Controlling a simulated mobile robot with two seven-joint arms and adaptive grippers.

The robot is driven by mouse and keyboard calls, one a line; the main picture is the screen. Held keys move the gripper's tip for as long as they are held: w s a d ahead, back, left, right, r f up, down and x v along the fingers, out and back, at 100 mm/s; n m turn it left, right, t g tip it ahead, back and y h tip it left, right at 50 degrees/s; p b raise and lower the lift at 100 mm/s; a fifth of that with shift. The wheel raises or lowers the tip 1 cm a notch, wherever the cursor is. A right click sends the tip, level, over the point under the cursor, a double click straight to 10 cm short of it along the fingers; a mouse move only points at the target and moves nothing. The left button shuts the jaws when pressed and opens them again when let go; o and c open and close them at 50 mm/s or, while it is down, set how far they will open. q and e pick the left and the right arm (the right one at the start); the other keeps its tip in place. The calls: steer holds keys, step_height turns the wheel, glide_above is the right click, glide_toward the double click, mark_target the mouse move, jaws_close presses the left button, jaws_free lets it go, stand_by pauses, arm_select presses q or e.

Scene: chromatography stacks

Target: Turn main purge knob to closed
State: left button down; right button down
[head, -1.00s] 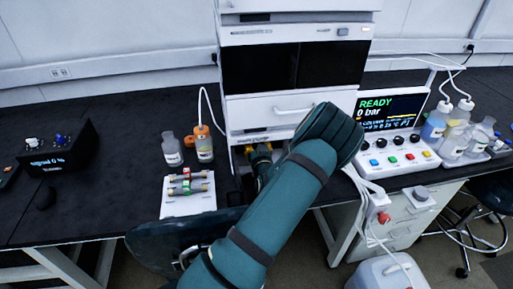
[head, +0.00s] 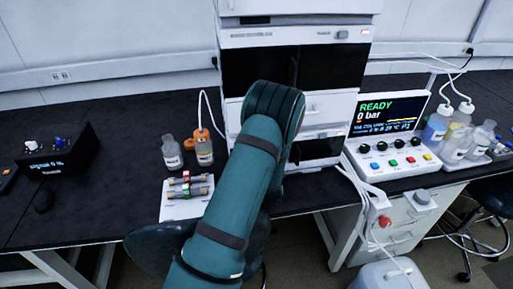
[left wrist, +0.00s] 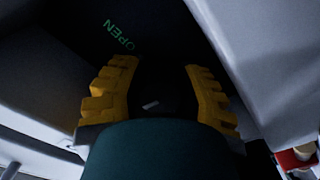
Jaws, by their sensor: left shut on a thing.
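The main purge knob (left wrist: 168,92) is a dark knob with a small white mark, seen in the left wrist view. The green word "OPEN" (left wrist: 119,35) is printed on the dark panel up and left of it. My left gripper (left wrist: 159,68) has its two yellow fingers on either side of the knob and is shut on it. In the head view my green left arm hides the knob and the gripper in front of the chromatography stack (head: 262,107). My right gripper is in neither view.
A control box with a screen (head: 390,112) reading "READY 0 bar" stands right of the stack. A white column tray (head: 176,210) and bottles (head: 204,147) stand to its left. Solvent bottles (head: 455,149) stand at far right.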

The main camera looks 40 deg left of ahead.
arm_select(q)
steer(key=shift+a+r+n, duration=0.1)
steer(key=shift+r+n, duration=0.05)
steer(key=shift+n, duration=0.35)
steer(key=c, duration=0.9)
jaws_free()
steer(key=shift+o, duration=0.2)
steer(key=v, duration=0.7)
steer(key=shift+d, duration=0.25)
steer(key=shift+s, duration=0.15)
